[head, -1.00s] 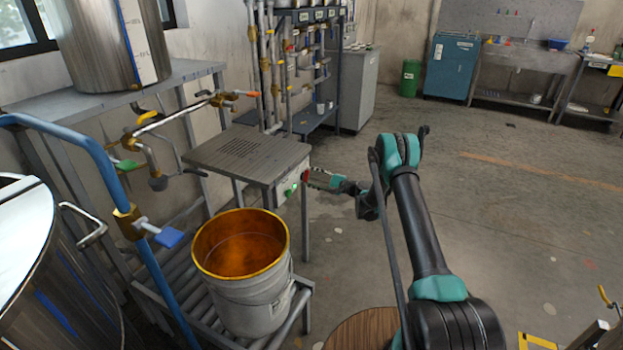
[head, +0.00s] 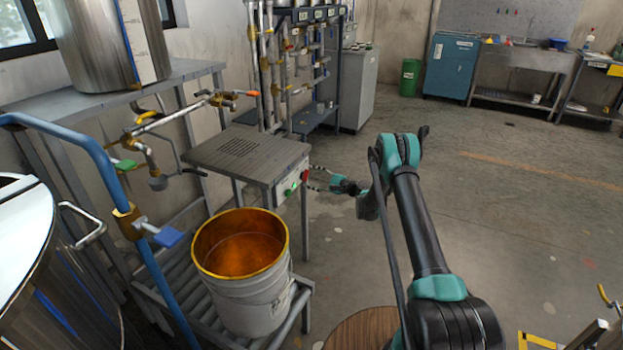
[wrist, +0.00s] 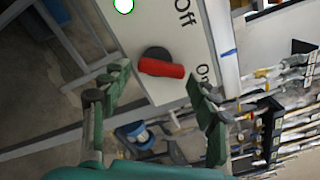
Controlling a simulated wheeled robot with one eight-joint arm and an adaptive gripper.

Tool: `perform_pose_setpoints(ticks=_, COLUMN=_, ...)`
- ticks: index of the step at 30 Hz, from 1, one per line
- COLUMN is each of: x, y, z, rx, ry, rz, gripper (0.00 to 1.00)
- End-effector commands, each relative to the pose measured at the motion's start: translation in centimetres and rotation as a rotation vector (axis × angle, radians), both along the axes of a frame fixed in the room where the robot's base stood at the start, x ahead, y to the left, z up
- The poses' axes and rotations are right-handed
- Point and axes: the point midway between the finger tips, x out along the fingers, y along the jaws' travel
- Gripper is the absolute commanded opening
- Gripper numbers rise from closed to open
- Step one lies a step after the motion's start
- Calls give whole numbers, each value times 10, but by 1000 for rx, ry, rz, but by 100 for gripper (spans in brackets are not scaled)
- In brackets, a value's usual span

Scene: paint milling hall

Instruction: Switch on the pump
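The pump's switch box (head: 283,196) is a pale box under a grey slatted top. In the wrist view its pale face (wrist: 205,45) carries a red switch handle (wrist: 162,68) on a dark round base, with "Off" and "On" lettering. The handle lies nearly level in that picture, its right end towards "On"; I cannot tell its exact setting. The red handle shows small in the head view (head: 305,176). My gripper (head: 316,180) is open at the box front. In the wrist view its fingers (wrist: 160,82) stand either side of the handle, with no clear contact.
A green-rimmed round part (wrist: 123,5) sits on the box face. A bucket of orange liquid (head: 252,298) stands on a low rack before the box. Pipes with valves (head: 160,125) run at left.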

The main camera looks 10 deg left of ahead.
Motion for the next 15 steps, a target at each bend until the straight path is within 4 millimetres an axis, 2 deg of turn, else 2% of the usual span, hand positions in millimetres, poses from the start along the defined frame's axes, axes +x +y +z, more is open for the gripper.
perform_pose_setpoints(ticks=10, x=0, y=0, z=1, rx=1, ry=0, rz=1, gripper=69)
perform_pose_setpoints(ticks=15, x=-5, y=-14, z=1, rx=1, ry=0, rz=0, gripper=69)
